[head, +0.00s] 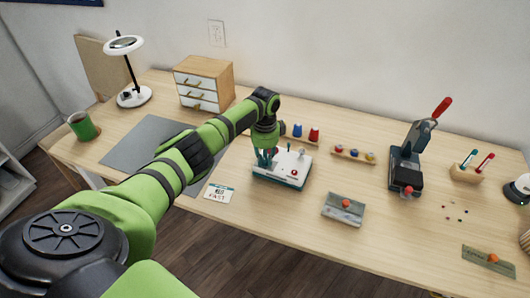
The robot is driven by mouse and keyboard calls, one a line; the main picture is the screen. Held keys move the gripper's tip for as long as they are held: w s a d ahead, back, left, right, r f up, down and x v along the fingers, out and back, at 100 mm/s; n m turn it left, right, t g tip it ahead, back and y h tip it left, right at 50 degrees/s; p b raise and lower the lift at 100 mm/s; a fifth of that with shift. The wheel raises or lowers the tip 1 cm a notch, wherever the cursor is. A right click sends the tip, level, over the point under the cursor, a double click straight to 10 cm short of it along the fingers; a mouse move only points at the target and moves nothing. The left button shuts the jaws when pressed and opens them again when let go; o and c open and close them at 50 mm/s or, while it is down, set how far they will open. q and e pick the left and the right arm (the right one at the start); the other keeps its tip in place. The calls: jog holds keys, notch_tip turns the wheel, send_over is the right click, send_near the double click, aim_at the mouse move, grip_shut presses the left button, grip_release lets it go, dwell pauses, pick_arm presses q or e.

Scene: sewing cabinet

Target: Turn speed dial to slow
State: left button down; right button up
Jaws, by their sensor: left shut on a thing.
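A small white and teal machine (291,174) sits on the table near the middle, with a red knob (294,172) on its top. My left gripper (265,158) points down onto the left part of this machine and is shut on a small part there, which appears to be the speed dial. The fingers and wrist hide the dial, so its setting cannot be read. A white card (219,193) with printed lines, one seeming to read FAST, lies on the table in front and left of the machine. My right gripper is out of view.
A grey mat (150,143) lies under my left arm. Behind the machine are thread spools (314,134) and a bobbin rack (354,154). Drawers (204,82) stand at the back left.

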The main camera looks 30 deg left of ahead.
pick_arm(q)
jog(key=n+p, duration=0.2)
jog(key=n, duration=0.4)
jog(key=shift+r+p, duration=0.15)
jog(key=shift+p, duration=0.25)
jog(key=n+p, duration=0.1)
jog(key=n, duration=0.5)
jog(key=shift+n+p, duration=0.35)
jog(key=shift+n, duration=0.05)
jog(key=n+p, duration=0.1)
jog(key=n, duration=0.8)
jog(key=shift+n, duration=2.2)
jog(key=c, duration=1.1)
grip_release()
